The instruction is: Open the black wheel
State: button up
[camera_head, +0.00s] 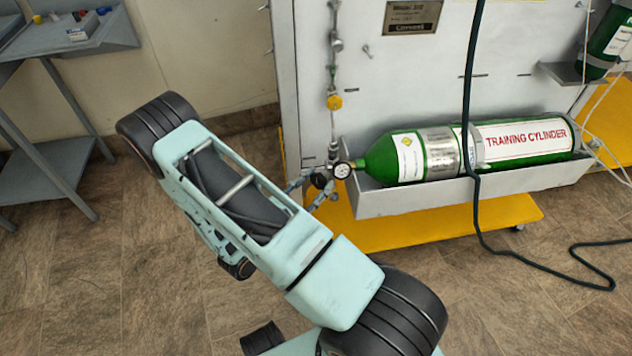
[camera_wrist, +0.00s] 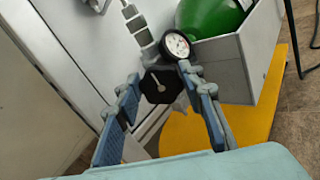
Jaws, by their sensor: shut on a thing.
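The black wheel (camera_wrist: 158,88) is a dark, many-sided knob with a pale mark on its face, below the fittings in the wrist view. In the head view the black wheel (camera_head: 319,181) is small and partly hidden, just left of the gauge. My gripper (camera_wrist: 162,88) has one blue-padded finger on each side of the wheel, and is shut on it.
A round pressure gauge (camera_wrist: 177,44) sits right above the wheel, close to my right finger. The green training cylinder (camera_head: 420,158) lies in a grey tray (camera_head: 480,192) on the right. A yellow base (camera_head: 420,225) is below. A dark hose (camera_head: 471,100) hangs across the cylinder. A grey table (camera_head: 60,50) stands at left.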

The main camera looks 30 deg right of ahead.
jog(key=n+p, duration=0.1)
jog(key=n, duration=0.2)
jog(key=shift+w+a+r+n+p, duration=0.1)
jog(key=shift+n+p, duration=0.2)
jog(key=shift+n, duration=0.1)
jog(key=n+p, duration=0.1)
jog(key=n, duration=0.3)
jog(key=shift+w+p, duration=0.1)
jog(key=shift+p, duration=0.2)
jog(key=n+p, duration=0.1)
jog(key=n, duration=0.4)
jog(key=shift+a, duration=0.1)
jog(key=n, duration=0.3)
jog(key=n+p, duration=0.1)
jog(key=shift+w+f+n, duration=0.1)
jog(key=shift+f+n, duration=0.2)
jog(key=n, duration=0.4)
jog(key=shift+f+p, duration=0.15)
jog(key=shift+p, duration=0.2)
jog(key=n, duration=0.5)
jog(key=shift+f, duration=0.15)
jog(key=n, duration=0.4)
jog(key=shift+f, duration=0.1)
jog(key=n, duration=0.4)
jog(key=shift+s+n, duration=0.2)
jog(key=shift+n, duration=0.4)
